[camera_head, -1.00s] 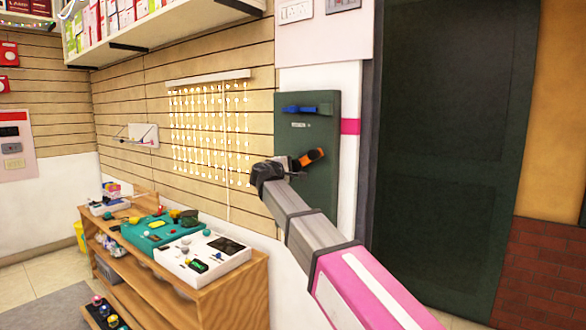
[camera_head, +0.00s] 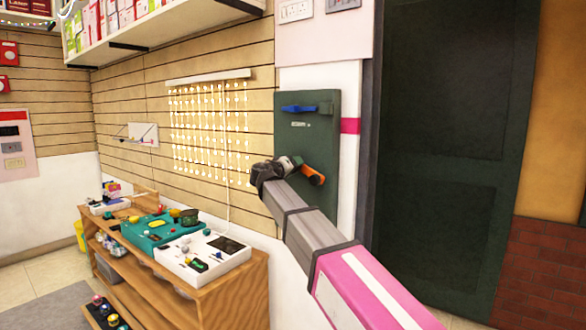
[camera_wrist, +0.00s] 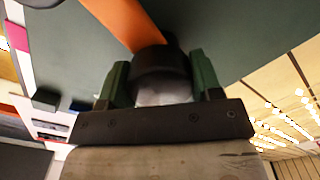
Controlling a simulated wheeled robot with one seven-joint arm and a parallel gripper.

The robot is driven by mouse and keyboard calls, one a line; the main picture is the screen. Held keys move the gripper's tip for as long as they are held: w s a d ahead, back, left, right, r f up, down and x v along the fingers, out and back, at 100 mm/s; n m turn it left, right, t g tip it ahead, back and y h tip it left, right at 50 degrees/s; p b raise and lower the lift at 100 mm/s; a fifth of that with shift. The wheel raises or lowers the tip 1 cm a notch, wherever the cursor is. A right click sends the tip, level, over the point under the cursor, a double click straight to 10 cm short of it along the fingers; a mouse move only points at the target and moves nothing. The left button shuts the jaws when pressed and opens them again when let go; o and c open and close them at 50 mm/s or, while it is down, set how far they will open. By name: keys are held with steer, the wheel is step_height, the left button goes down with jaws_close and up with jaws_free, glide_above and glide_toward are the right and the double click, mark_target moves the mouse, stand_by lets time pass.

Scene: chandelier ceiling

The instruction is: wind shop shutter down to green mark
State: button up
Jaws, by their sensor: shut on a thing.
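A dark green panel (camera_head: 318,140) is fixed to the white wall, with a blue bar (camera_head: 306,108) near its top. An orange crank arm (camera_head: 313,176) shows low on the panel, sloping down to the right from my gripper (camera_head: 284,163). In the wrist view the orange arm (camera_wrist: 122,18) runs up and left from a dark round knob (camera_wrist: 160,70). My gripper (camera_wrist: 160,82) is shut on this knob, one green finger on each side. I cannot make out a shutter or a green mark for certain.
A tall dark door-like panel (camera_head: 445,130) stands to the right. A glowing bead hanging (camera_head: 210,125) is on the slatted wall to the left. Below it, a wooden shelf unit (camera_head: 235,285) carries a teal box (camera_head: 148,235) and a white box (camera_head: 203,258).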

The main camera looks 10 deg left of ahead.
steer(key=shift+f+m, duration=0.1)
steer(key=shift+m, duration=1.1)
steer(key=o, duration=1.3)
steer(key=shift+s+a, duration=0.1)
steer(key=v, duration=1)
steer(key=shift+s+a, duration=0.1)
steer(key=shift+s, duration=0.2)
